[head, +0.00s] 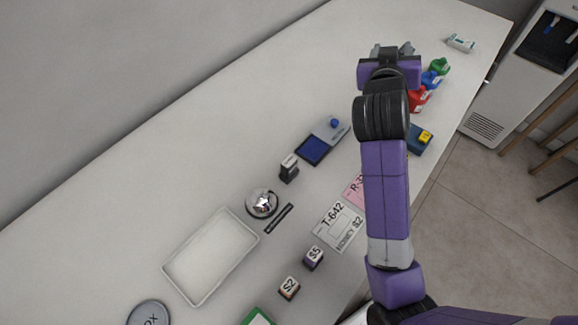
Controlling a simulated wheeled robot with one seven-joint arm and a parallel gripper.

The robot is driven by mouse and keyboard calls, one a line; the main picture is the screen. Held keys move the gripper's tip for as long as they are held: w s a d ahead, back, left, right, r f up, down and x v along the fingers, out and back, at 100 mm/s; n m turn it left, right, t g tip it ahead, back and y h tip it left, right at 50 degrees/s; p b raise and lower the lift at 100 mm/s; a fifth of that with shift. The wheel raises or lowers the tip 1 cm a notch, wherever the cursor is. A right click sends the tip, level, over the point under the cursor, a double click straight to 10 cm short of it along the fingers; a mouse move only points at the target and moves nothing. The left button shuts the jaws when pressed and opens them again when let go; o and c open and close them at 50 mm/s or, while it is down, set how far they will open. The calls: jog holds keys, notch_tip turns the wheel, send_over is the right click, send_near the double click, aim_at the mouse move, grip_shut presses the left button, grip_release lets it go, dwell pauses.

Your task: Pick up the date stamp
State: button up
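A small upright block with a dark body and a pale marked top (289,168) stands on the counter left of centre, below the ink pad; it looks like the date stamp, though its marking is too small to read. My gripper (391,48) is at the far end of my raised arm, well up and to the right of the stamp. Its two grey fingers look apart, with nothing visible between them. My arm hides part of the counter's right side.
Around the stamp are a blue ink pad (314,149), a silver bell (262,203), a black bar (279,218) and a white tray (168,266). Cubes (313,257) and tickets (338,227) lie nearer. Red, blue and green bottles (440,66) stand right. The counter's upper left is clear.

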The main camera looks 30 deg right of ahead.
jog(key=m+g, duration=0.2)
jog(key=m+g+y+p, duration=0.3)
jog(key=m+g+y, duration=0.4)
jog(key=y, duration=0.6)
send_over(289, 160)
jog(key=shift+n+g, duration=0.4)
jog(key=shift+n, duration=0.3)
jog(key=f, duration=0.7)
jog(key=shift+w+d+f, duration=0.15)
jog(key=shift+d+f, duration=0.05)
jog(key=shift+f, duration=0.05)
jog(key=shift+a+f, duration=0.15)
jog(key=shift+f, duration=0.1)
jog(key=shift+s+f+p, duration=0.2)
jog(key=shift+f+p, duration=0.15)
jog(key=shift+f, duration=3.25)
grip_shut()
